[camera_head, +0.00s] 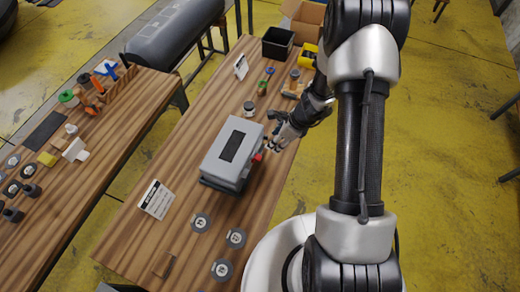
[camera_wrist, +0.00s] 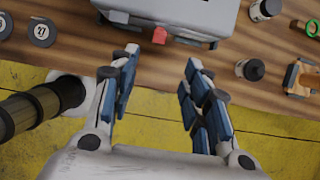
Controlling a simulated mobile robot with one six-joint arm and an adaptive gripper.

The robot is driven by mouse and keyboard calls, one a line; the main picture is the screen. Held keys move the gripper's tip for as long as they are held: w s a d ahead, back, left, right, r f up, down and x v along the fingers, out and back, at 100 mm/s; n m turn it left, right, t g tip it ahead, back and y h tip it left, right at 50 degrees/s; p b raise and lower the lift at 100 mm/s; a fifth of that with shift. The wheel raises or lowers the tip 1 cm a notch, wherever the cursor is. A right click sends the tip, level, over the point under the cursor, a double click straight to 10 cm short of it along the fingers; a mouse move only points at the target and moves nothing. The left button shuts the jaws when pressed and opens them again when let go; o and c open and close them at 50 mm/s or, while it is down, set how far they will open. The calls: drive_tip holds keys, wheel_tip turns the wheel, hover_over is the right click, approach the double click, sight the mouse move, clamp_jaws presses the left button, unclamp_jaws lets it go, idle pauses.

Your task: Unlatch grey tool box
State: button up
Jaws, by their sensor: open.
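The grey tool box (camera_head: 232,150) sits closed on the wooden table, with a dark strip on its lid. A red latch (camera_head: 257,158) is on its right side, facing my arm. In the wrist view the tool box (camera_wrist: 190,12) is at the top, cut off by the frame edge, and the red latch (camera_wrist: 159,36) is on its near side. My gripper (camera_wrist: 158,62) is open and empty, its fingers pointing at the box side, with the latch between their lines. In the head view my gripper (camera_head: 275,135) is beside the box's right side; contact is not seen.
On the wooden table (camera_head: 185,165) are round numbered discs (camera_head: 201,223), a white card (camera_head: 156,199), a small jar (camera_head: 249,107) and a black bin (camera_head: 278,43). A second table (camera_head: 75,190) with small parts stands left. Yellow floor lies around.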

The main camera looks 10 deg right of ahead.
sight(258, 157)
drive_tip(key=b+x, duration=0.1)
drive_tip(key=x, duration=1.6)
drive_tip(key=shift+d+f, duration=0.1)
drive_tip(key=shift+f, duration=0.2)
drive_tip(key=shift+c, duration=0.5)
drive_tip(key=shift+b, duration=0.35)
clamp_jaws()
